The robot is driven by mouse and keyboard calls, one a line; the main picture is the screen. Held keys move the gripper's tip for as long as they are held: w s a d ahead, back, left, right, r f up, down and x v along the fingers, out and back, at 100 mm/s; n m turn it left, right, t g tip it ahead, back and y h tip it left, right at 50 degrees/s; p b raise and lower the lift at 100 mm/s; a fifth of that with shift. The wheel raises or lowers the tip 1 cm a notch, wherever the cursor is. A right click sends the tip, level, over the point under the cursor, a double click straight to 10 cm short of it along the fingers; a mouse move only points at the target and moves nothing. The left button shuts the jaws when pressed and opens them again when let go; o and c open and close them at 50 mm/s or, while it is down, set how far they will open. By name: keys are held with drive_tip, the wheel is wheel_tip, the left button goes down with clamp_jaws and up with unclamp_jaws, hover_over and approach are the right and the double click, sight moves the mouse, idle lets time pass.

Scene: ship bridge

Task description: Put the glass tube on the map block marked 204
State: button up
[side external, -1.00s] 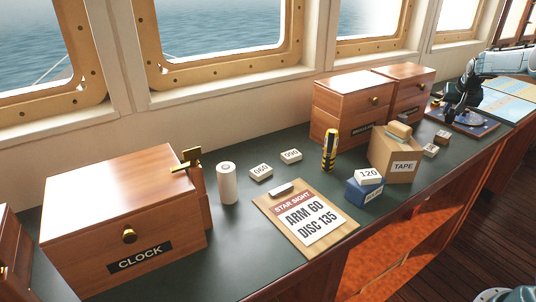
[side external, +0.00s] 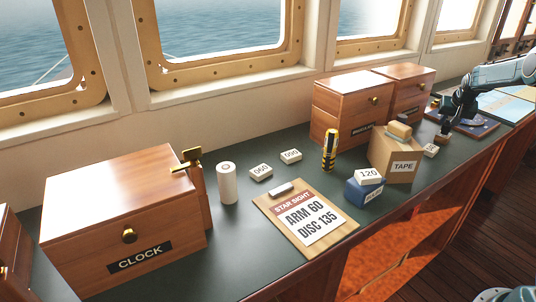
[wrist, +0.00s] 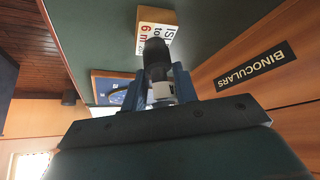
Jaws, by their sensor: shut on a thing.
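My gripper (side external: 444,128) is beyond the tape carton, low over a small brown-sided block (side external: 441,139). In the wrist view my gripper (wrist: 164,88) is shut on a dark tube with a pale collar (wrist: 156,55), which I take to be the glass tube. Past the tube's far end lies a block with a white face (wrist: 157,28) and black and red print, partly hidden; contact between them cannot be told. A white-topped block (side external: 431,150) lies just nearer the camera.
A tape carton (side external: 394,158) stands left of my gripper, beside wooden boxes (side external: 352,105); the binoculars box (wrist: 240,70) is close in the wrist view. A blue board (side external: 478,127) lies behind my gripper. The counter's front edge is near.

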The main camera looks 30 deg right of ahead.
drive_tip(key=o, duration=1)
drive_tip(key=shift+f, duration=0.1)
drive_tip(key=shift+c, duration=0.2)
drive_tip(key=shift+s+a+r, duration=0.15)
drive_tip(key=shift+a+r, duration=0.05)
drive_tip(key=shift+r, duration=0.35)
drive_tip(key=v, duration=1.1)
drive_tip(key=shift+s, duration=0.1)
drive_tip(key=shift+r, duration=0.15)
